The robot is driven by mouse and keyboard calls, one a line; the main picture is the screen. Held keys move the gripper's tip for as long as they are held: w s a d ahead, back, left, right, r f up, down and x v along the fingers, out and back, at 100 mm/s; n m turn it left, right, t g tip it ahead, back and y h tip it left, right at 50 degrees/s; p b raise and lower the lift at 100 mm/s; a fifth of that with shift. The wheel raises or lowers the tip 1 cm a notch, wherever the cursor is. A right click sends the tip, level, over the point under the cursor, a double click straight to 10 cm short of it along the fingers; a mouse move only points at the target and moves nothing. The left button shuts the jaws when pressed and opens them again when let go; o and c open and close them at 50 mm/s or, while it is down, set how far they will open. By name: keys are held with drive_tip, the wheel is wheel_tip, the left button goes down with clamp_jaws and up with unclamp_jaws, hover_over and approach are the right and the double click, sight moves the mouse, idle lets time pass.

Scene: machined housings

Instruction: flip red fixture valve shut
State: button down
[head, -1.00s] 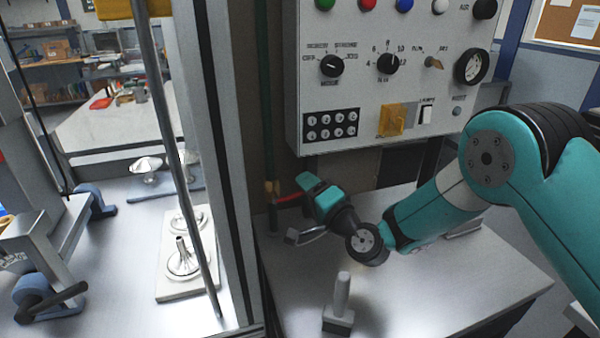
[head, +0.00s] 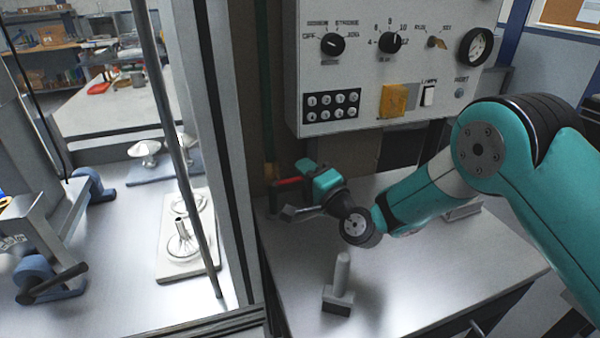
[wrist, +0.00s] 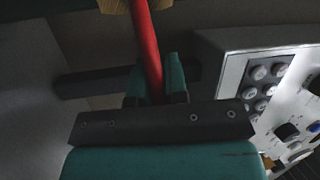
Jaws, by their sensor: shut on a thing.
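The red valve handle (head: 287,183) sticks out sideways from a brass valve body (head: 271,172) on the pipe left of the control panel. My gripper (head: 308,182) is at the right end of the handle. In the wrist view, the red handle (wrist: 143,45) runs down from a brass piece (wrist: 116,5) at the top edge. Its lower end lies between the two teal fingertips of my gripper (wrist: 156,83), which are shut on it. The head view hides the gripped end behind the fingers.
The control panel (head: 365,75) with knobs and buttons hangs just above and right of my gripper. A small upright grey post on a dark base (head: 342,270) stands on the metal table (head: 410,290) below my arm. A framed enclosure (head: 235,150) stands close on the left.

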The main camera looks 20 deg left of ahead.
drive_tip(key=shift+f+m+t, duration=0.3)
drive_tip(key=shift+f+m, duration=0.15)
drive_tip(key=shift+m, duration=0.45)
drive_tip(key=c, duration=1.1)
unclamp_jaws()
drive_tip(key=shift+c, duration=0.2)
drive_tip(key=shift+d, duration=0.1)
drive_tip(key=b+v, duration=0.7)
drive_tip(key=b, duration=0.2)
drive_tip(key=shift+d, duration=0.15)
